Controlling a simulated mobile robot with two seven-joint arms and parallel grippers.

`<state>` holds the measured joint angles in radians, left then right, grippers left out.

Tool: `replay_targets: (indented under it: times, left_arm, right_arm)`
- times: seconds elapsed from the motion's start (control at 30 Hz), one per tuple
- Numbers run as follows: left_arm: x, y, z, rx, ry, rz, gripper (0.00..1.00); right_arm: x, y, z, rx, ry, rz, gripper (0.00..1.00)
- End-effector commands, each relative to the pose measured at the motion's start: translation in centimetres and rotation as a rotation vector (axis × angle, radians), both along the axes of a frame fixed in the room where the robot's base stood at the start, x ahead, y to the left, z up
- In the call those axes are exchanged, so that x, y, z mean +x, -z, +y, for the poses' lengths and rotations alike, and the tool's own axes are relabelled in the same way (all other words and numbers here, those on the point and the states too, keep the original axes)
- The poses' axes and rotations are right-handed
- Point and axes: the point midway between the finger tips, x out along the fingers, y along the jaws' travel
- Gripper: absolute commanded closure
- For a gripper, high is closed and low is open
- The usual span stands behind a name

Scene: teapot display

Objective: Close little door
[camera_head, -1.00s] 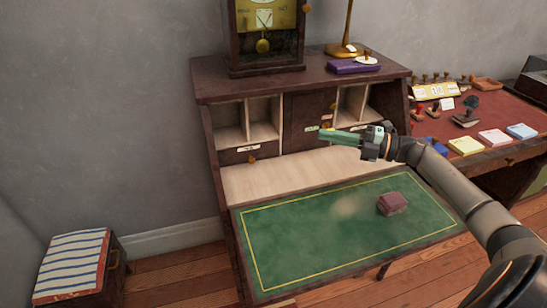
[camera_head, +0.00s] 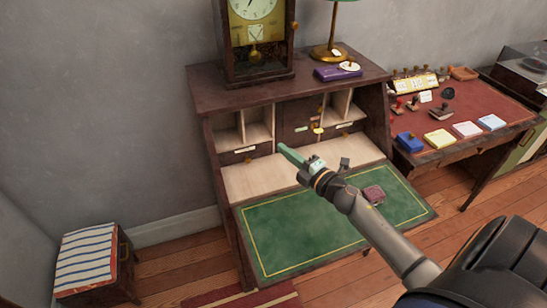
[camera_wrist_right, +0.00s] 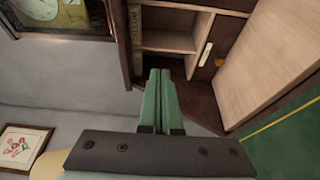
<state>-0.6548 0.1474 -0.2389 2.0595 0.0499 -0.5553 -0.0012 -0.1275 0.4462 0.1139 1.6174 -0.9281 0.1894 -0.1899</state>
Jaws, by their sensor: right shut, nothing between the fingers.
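The little door (camera_head: 297,114) looks like the dark wooden panel in the middle of the desk's upper part, between the pale open compartments. Small brass knobs (camera_head: 318,130) and pale labels show at its right and lower edges. I cannot tell whether it is fully flush. My right gripper (camera_head: 283,149) has green fingers, shut and empty, in front of and below the panel's left side. Its fingers also show in the wrist view (camera_wrist_right: 158,100), pointing at the desk's dark frame beside the open compartments. My left gripper is not in view.
The fold-down green desk leaf (camera_head: 290,235) lies open, with a small dark red box (camera_head: 373,194) on it. A clock (camera_head: 257,40) and a purple box (camera_head: 337,72) stand on the desk's top. A red-topped table (camera_head: 470,115) is at the right.

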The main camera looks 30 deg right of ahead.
Motion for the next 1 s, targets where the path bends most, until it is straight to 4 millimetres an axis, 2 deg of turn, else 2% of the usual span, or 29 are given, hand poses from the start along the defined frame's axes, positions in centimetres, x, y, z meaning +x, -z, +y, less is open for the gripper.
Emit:
replay_targets:
  times: [0.03, 0.2, 0.43, 0.5, 0.7, 1.0]
  left_arm:
    - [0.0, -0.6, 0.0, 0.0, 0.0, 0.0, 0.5]
    - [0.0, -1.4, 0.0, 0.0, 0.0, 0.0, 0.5]
    - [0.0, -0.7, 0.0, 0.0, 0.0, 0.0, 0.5]
    - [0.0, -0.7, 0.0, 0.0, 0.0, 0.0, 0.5]
    - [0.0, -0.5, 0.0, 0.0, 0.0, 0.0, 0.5]
    - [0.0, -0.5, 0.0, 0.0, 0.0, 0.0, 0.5]
  right_arm:
    - [0.3, -0.4, 0.8, 0.006, 0.03, -0.003, 1.0]
    - [1.2, -0.3, 2.1, 0.007, 0.128, -0.002, 1.0]
    - [2.5, 0.1, 6.1, 0.001, 0.129, -0.001, 1.0]
    - [0.8, 0.3, 5.8, -0.001, 0.131, 0.003, 1.0]
    - [-1.7, 0.2, 5.8, -0.001, 0.13, 0.001, 1.0]
    - [-2.7, 0.0, 5.8, -0.001, 0.129, 0.0, 1.0]
